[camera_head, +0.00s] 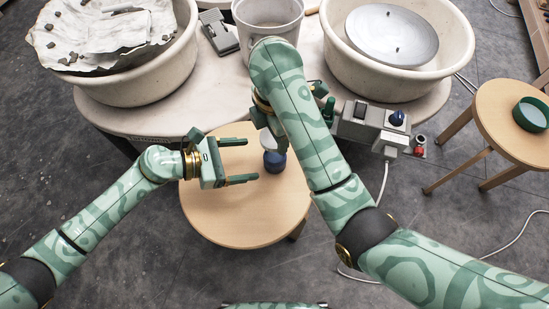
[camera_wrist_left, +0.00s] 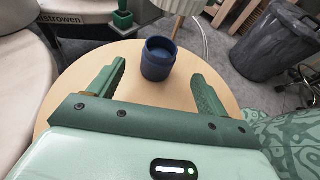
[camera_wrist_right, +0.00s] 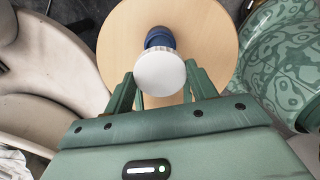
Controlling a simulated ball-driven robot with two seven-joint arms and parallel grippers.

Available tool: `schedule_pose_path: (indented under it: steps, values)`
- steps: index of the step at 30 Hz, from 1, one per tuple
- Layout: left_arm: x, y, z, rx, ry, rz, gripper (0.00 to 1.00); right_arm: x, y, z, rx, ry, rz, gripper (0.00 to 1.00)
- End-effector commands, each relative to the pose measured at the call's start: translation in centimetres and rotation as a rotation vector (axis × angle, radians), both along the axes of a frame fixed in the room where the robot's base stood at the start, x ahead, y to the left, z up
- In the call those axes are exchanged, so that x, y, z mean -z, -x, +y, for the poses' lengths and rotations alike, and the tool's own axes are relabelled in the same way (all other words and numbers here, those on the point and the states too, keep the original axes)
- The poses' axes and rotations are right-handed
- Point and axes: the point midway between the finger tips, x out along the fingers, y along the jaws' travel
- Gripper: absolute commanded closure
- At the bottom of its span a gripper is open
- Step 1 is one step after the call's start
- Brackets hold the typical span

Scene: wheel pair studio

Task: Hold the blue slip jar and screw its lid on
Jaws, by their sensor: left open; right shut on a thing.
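The blue slip jar (camera_head: 274,162) stands upright on the round wooden stool (camera_head: 240,225). In the left wrist view the jar (camera_wrist_left: 157,62) shows an open top. My left gripper (camera_head: 245,160) is open and empty to the left of the jar, its fingers pointing at it and not closed on it. My right gripper (camera_wrist_right: 160,88) is shut on a white, ribbed-edged lid (camera_wrist_right: 160,72). The lid (camera_head: 268,143) is held above the jar; in the right wrist view it hides part of the jar (camera_wrist_right: 159,38). My right arm hides most of the right gripper in the head view.
Behind the stool, a pale table (camera_head: 150,122) carries large basins (camera_head: 135,88) and a bucket (camera_head: 268,14). A grey control box (camera_head: 362,125) sits right of my right arm. A second stool (camera_head: 490,105) with a green ring-shaped item (camera_head: 531,114) stands far right. The stool's front is clear.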

Motion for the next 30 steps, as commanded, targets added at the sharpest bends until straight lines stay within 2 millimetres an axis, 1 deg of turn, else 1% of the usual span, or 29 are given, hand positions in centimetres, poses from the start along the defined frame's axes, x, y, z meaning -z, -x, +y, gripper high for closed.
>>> schedule_pose_path:
  steps: [1, 6, 12, 18, 27, 28, 29, 30]
  values:
    - [0.3, -0.4, -1.0, 0.0, 0.004, 0.0, 0.23, 0.0, 0.0, 0.0, 0.0, 0.0, 0.0, 0.65]
    - [1.6, -1.3, -3.9, -0.001, 0.005, 0.001, 0.23, 0.0, 0.0, 0.0, 0.0, 0.0, 0.0, 0.65]
    - [2.8, -2.2, -6.5, -0.002, 0.004, 0.001, 0.23, 0.0, 0.0, 0.0, 0.0, 0.0, 0.0, 0.65]
    - [3.4, -2.6, -7.7, -0.001, 0.001, 0.0, 0.23, 0.0, 0.0, 0.0, 0.0, 0.0, 0.0, 0.65]
    - [3.4, -2.6, -7.9, -0.001, 0.001, 0.0, 0.23, 0.0, 0.0, 0.0, 0.0, 0.0, 0.0, 0.65]
    - [3.4, -2.6, -7.9, -0.001, 0.001, 0.0, 0.26, 0.0, 0.0, 0.0, 0.0, 0.0, 0.0, 0.65]
    - [3.4, -2.6, -7.9, -0.001, 0.001, 0.0, 0.34, 0.0, 0.0, 0.0, 0.0, 0.0, 0.0, 0.65]
    - [3.4, -2.6, -7.9, -0.001, 0.001, 0.0, 0.45, 0.0, 0.0, 0.0, 0.0, 0.0, 0.0, 0.65]
